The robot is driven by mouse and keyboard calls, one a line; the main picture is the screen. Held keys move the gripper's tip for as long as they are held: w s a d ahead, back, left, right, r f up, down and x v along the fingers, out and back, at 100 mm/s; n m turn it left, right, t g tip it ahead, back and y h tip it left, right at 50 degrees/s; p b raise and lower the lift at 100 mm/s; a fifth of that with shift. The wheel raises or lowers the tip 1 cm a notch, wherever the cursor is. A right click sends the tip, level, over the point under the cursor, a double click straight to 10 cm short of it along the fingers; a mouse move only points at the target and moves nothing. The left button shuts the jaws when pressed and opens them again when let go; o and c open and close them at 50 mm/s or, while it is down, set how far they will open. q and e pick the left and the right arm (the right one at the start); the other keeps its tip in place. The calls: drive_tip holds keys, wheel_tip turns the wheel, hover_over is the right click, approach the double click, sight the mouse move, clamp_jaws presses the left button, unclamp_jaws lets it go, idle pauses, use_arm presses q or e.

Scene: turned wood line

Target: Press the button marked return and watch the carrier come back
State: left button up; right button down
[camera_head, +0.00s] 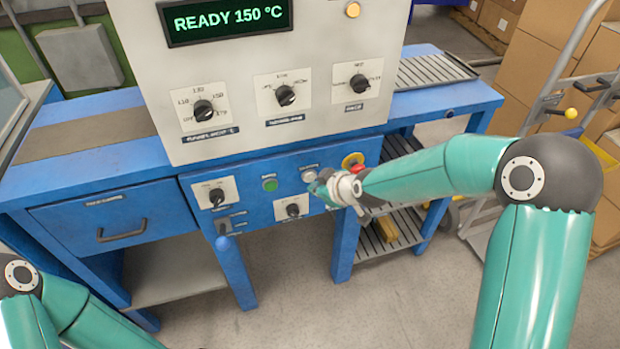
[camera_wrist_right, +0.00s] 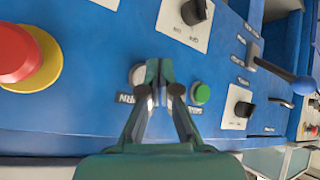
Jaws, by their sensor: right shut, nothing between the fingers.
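A pale round button (camera_head: 309,176) sits on the blue control panel (camera_head: 245,175), between a green button (camera_head: 270,184) and a red stop button on yellow. My right gripper (camera_head: 318,186) is in front of the panel, close to the pale button. In the right wrist view the gripper (camera_wrist_right: 159,66) is shut and empty. Its fingers partly cover the pale button (camera_wrist_right: 136,75) and its label, which I cannot read in full. I cannot tell whether the tips touch the panel. No carrier can be made out. My left gripper is out of view.
The red stop button (camera_wrist_right: 14,55) lies to one side of the fingers, the green button (camera_wrist_right: 201,93) to the other. Knobs and a blue-tipped lever (camera_wrist_right: 303,85) are also on the panel. Above, a display (camera_head: 230,18) reads READY 150 °C. A drawer (camera_head: 115,220) is at left.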

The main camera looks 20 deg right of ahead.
drive_tip(key=shift+w, duration=0.2)
idle(0.3)
drive_tip(key=shift+w, duration=0.25)
